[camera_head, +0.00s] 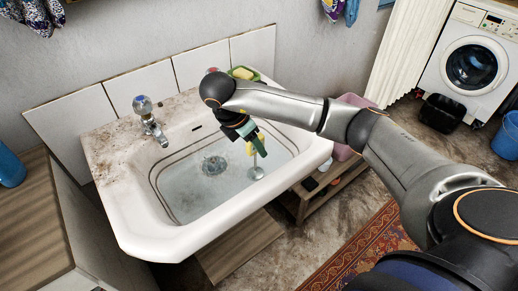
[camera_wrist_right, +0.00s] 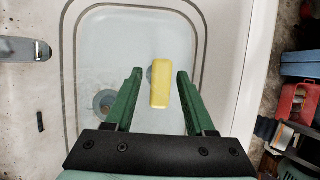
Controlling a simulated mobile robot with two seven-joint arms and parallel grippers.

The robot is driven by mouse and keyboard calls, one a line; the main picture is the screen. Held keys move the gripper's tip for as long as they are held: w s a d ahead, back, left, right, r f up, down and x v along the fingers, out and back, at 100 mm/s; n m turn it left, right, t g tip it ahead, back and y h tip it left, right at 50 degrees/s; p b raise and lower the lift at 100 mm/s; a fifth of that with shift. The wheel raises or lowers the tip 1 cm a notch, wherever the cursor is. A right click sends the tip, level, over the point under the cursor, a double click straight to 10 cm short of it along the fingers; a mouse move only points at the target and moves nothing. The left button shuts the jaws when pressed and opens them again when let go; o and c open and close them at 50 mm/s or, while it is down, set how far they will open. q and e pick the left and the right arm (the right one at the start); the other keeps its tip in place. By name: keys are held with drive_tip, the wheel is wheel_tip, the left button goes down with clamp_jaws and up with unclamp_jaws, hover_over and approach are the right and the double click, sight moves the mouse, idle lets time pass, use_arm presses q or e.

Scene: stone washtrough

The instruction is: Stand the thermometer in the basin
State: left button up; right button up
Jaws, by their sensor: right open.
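The thermometer shows as a yellow piece (camera_head: 250,149) with a thin stem and a round grey foot (camera_head: 256,173) on the floor of the white basin (camera_head: 150,235), right of the drain. It looks upright. In the right wrist view its yellow top (camera_wrist_right: 160,82) lies between the green fingers, with a gap on both sides; part of the grey foot shows behind it. My right gripper (camera_head: 255,143) is open over the basin, around the yellow top without visible contact; the fingers also show in the right wrist view (camera_wrist_right: 158,78). My left gripper is not in view.
A tap (camera_head: 149,122) stands at the basin's back left. A green dish with a yellow sponge (camera_head: 243,73) sits on the back rim. The drain (camera_head: 213,166) is in the basin floor. A pink tub (camera_head: 345,150) stands right of the basin. The basin's left part is free.

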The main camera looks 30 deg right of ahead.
drive_tip(key=p+v, duration=0.3)
drive_tip(key=v, duration=0.4)
drive_tip(key=shift+r, duration=0.2)
idle(0.9)
